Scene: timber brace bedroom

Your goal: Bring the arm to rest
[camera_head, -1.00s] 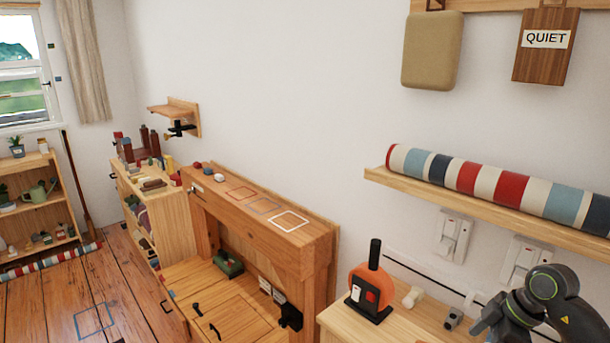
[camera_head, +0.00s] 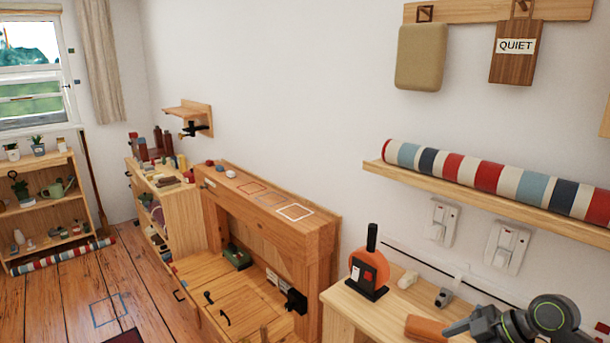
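One of my arms (camera_head: 545,318) shows at the lower right corner of the head view, dark grey with green rings. It sits over the right end of the wooden table (camera_head: 345,299), near an orange-brown block (camera_head: 426,329). The part at its left end is small and partly cut off by the frame edge, so I cannot tell whether a gripper is open or shut there. My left arm and its gripper are not in view.
An orange device with a black handle (camera_head: 368,272) stands on the table. A striped roll (camera_head: 480,175) lies on a wall shelf (camera_head: 430,190) above. A wooden cabinet (camera_head: 270,215) and a low shelf (camera_head: 165,187) stand left. Open floor (camera_head: 60,300) lies at lower left.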

